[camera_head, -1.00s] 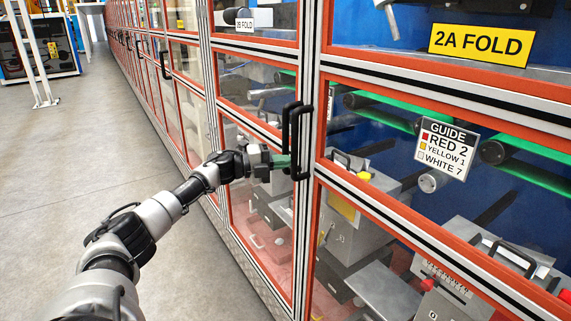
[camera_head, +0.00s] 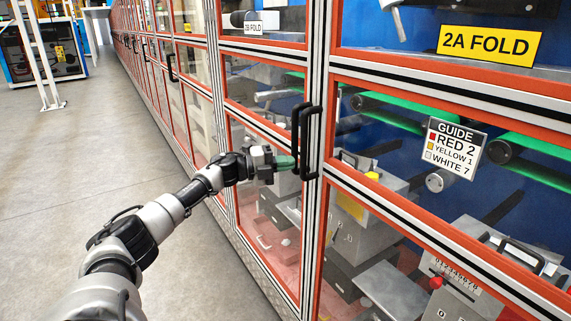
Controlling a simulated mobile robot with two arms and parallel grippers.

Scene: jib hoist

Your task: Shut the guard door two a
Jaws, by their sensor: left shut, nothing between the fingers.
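Guard door two a (camera_head: 440,214) is the orange-framed clear panel on the right, behind which a yellow "2A FOLD" sign (camera_head: 489,43) shows. It looks about flush with the row; I cannot tell whether a small gap is left. Its black upright handle (camera_head: 311,140) stands at its left edge, close beside the neighbouring door's black handle (camera_head: 296,130). My left gripper (camera_head: 287,162) is shut and empty, its greenish fingertips at the lower part of the handle pair. I cannot tell whether they touch. My right gripper is out of view.
A neighbouring guard door (camera_head: 262,110) and a long row of similar panels run away to the left. A guide sign (camera_head: 454,148) hangs inside. The grey floor (camera_head: 110,150) left of the row is clear. A white-framed stand (camera_head: 37,60) is far left.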

